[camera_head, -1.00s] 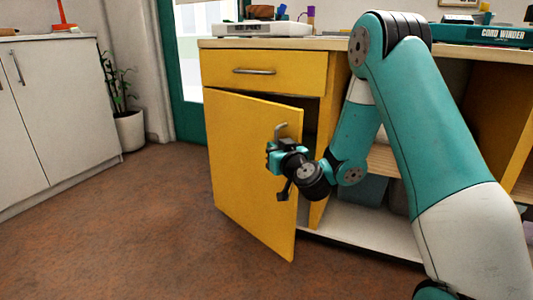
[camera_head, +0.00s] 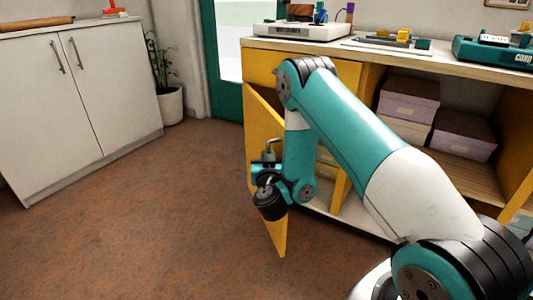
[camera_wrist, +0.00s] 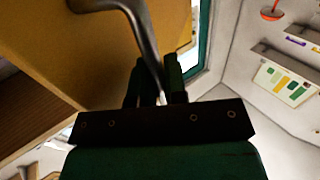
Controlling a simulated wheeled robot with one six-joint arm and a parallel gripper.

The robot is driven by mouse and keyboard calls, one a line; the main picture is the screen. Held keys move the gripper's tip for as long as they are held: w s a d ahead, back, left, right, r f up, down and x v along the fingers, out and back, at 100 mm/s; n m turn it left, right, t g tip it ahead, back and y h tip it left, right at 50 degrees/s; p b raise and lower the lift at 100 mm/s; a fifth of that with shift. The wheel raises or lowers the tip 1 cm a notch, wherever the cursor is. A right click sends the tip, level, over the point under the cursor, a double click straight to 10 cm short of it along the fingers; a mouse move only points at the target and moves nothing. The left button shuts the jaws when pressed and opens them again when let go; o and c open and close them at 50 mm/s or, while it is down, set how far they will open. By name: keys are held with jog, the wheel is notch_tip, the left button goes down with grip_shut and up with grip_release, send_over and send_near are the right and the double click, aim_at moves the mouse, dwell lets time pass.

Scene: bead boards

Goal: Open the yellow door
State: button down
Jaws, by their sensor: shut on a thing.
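The yellow door (camera_head: 259,118) of the low cabinet stands swung well open, seen nearly edge-on in the head view. Its grey bent bar handle (camera_head: 272,143) is near the door's free edge, and it crosses the top of the wrist view (camera_wrist: 143,35). My gripper (camera_head: 266,163) is at the handle, partly hidden by my wrist. In the wrist view, its dark fingers (camera_wrist: 155,80) are closed around the handle's lower part. The yellow door surface (camera_wrist: 100,55) is close behind the handle there.
A yellow drawer front (camera_head: 262,66) is above the door. Lilac boxes (camera_head: 408,98) sit on the open shelves at right. White cabinets (camera_head: 85,90) and a potted plant (camera_head: 170,103) stand at left. The brown floor (camera_head: 150,220) between is clear.

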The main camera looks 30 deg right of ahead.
jog(key=shift+s+a, duration=0.15)
jog(key=shift+a, duration=0.1)
jog(key=shift+f, duration=0.15)
jog(key=c, duration=1.2)
grip_release()
